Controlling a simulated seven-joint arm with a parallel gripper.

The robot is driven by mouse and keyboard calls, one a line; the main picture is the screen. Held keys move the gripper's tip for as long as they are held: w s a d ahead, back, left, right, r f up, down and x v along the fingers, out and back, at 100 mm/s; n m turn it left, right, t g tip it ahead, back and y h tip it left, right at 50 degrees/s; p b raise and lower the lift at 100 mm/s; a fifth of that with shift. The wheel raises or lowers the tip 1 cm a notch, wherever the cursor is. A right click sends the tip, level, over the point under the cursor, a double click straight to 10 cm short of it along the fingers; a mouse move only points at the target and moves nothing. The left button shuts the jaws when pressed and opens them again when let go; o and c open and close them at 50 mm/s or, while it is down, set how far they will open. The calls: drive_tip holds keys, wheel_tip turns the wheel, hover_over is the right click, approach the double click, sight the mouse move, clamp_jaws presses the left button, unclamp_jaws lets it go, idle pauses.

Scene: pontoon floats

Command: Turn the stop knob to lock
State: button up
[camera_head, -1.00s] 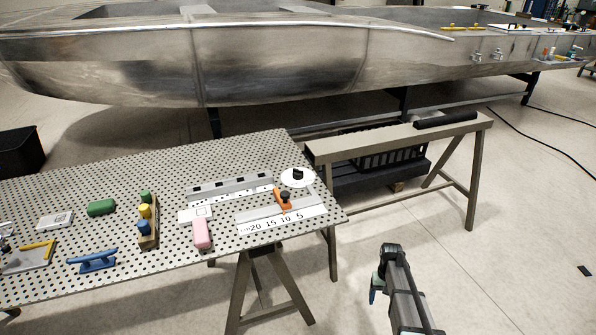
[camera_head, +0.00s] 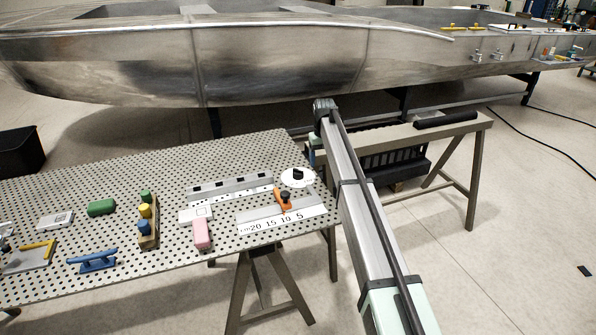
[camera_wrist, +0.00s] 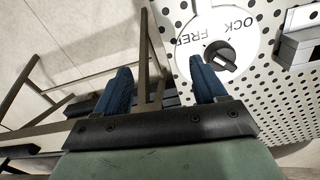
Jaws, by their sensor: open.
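The stop knob (camera_head: 298,175) is a small black knob on a white disc (camera_head: 290,183) near the right corner of the perforated table. In the wrist view the black knob (camera_wrist: 222,56) sits on the disc (camera_wrist: 240,28), with the lettering FREE and part of LOCK beside it. I cannot tell which word it points at. My gripper (camera_wrist: 161,85) is open and empty, its blue fingers apart; the right finger overlaps the disc's edge in the picture. In the head view my arm mostly hides the gripper, just right of the disc. An orange stop (camera_head: 283,200) with a black top sits on a rail.
A white scale strip (camera_head: 262,227) and a grey slotted bar (camera_head: 228,188) lie near the disc. A pink block (camera_head: 202,234) and other small parts stand further left. A beige trestle (camera_head: 452,133) is behind my arm. A metal hull (camera_head: 280,60) spans the back.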

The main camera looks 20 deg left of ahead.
wheel_tip(320, 180, up, 8)
drive_tip(key=n, duration=0.1)
hover_over(298, 170)
drive_tip(key=f, duration=1.3)
drive_tip(key=shift+w+f, duration=0.2)
drive_tip(key=shift+f, duration=0.15)
drive_tip(key=c, duration=1.1)
